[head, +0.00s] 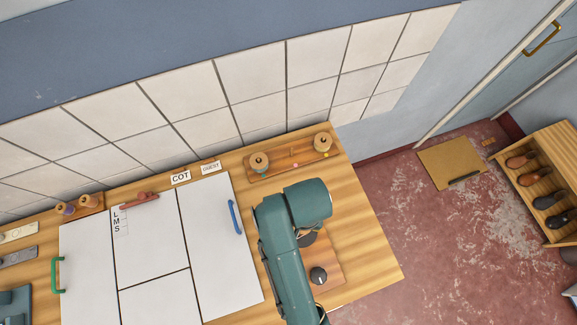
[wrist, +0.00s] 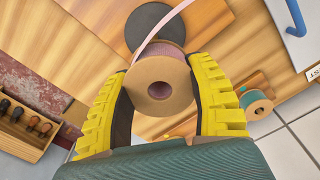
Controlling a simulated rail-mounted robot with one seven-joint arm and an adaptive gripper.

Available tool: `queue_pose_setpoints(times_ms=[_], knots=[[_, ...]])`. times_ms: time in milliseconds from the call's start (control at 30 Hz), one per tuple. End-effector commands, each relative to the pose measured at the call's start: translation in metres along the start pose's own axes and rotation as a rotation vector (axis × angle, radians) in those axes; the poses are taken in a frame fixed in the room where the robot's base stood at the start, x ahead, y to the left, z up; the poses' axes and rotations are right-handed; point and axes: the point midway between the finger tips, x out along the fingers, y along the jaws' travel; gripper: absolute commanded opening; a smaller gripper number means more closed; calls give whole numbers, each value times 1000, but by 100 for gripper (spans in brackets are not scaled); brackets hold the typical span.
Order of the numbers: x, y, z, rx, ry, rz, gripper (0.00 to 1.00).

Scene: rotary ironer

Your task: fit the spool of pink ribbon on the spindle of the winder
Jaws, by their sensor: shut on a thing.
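The spool of pink ribbon (wrist: 180,98) sits between the two yellow fingers of my gripper (wrist: 160,72), which is shut on it. Its brown cardboard flange and centre hole face the wrist camera. A strand of pink ribbon (wrist: 165,27) runs up from it past a dark round disc (wrist: 138,22), apparently part of the winder. The disc lies behind the spool, on a wooden base. I cannot see the spindle, nor tell whether the spool touches the disc. In the head view my arm hides the spool and most of the winder base (head: 328,262); a black knob (head: 318,275) shows.
White panels (head: 220,240) with a blue handle (head: 235,217) lie left of my arm. A shoe rack (head: 555,160) stands on the floor to the right.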

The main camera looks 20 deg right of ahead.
Motion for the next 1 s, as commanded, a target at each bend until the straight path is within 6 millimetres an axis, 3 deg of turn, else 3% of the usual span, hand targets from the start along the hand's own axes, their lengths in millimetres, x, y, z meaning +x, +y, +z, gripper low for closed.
queue_pose_setpoints(times_ms=[533, 1000], knots=[[3, 7, 6, 10, 0, 0, 20], [39, 7, 6, 10, 0, 0, 20]])
